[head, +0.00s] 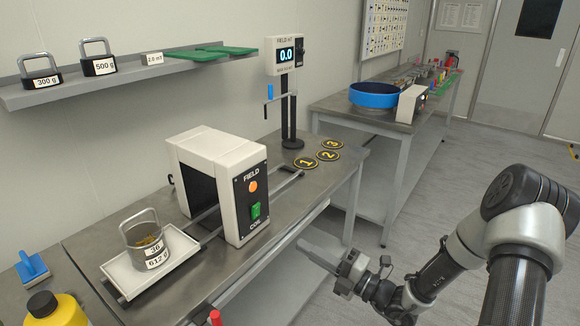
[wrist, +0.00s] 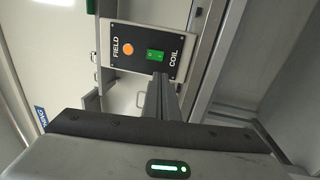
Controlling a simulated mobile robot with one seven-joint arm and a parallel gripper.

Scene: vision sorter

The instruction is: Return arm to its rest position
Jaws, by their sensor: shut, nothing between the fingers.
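My arm (head: 455,262) reaches in from the right of the head view, bent low over the floor beside the front bench. My gripper (head: 304,242) is out in front of the bench's right side, below its top, and holds nothing. In the wrist view its fingers (wrist: 158,85) are together, pointing toward the coil's front panel, which shows beyond them. The field coil box (head: 243,208) stands on the bench, with an orange light and a green switch; its panel also shows in the wrist view (wrist: 146,50).
A steel pot marked 612 g (head: 146,242) sits on a white tray (head: 176,262) at the coil's left. Round markers (head: 306,162), a meter (head: 284,54) and a wall shelf (head: 130,78) are near. A second bench (head: 335,103) stands behind. Floor right of the bench is clear.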

